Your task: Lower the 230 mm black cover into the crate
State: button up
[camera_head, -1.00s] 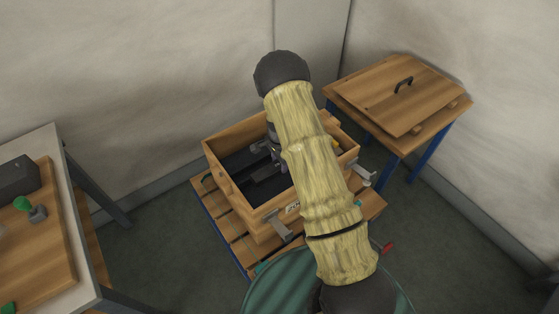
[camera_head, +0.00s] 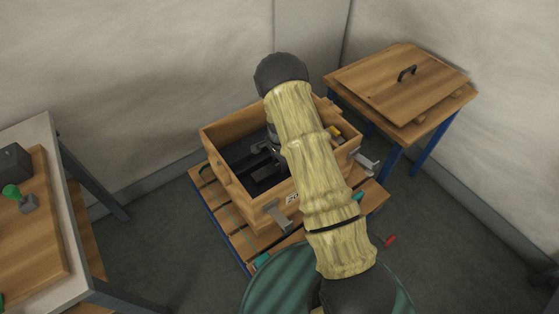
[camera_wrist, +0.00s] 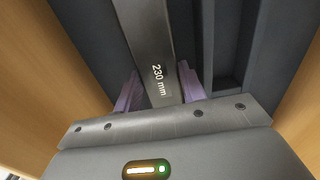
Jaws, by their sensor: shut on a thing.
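The black cover (camera_wrist: 145,35) is a long dark bar marked "230 mm" in the wrist view. My gripper (camera_wrist: 160,88) is shut on it, with a purple-padded finger on each side. The wooden crate (camera_head: 232,182) stands open under my arm in the head view. Its inside is lined dark, and its wooden walls show on both sides in the wrist view. The cover is over or within the crate's opening. I cannot tell whether it touches the lining. My arm hides the right part of the crate and most of the gripper in the head view.
The crate stands on a slatted wooden stand (camera_head: 246,232) with metal latches on its outside. A wooden lid (camera_head: 385,85) with a black handle lies on a side table at the right. A workbench (camera_head: 75,240) is at the left. Walls close off the back.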

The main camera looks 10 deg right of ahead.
jog(key=shift+f, duration=0.3)
jog(key=o, duration=1.2)
notch_tip(320, 180, up, 17)
jog(key=shift+r, duration=0.2)
notch_tip(320, 180, up, 16)
jog(key=p, duration=1.4)
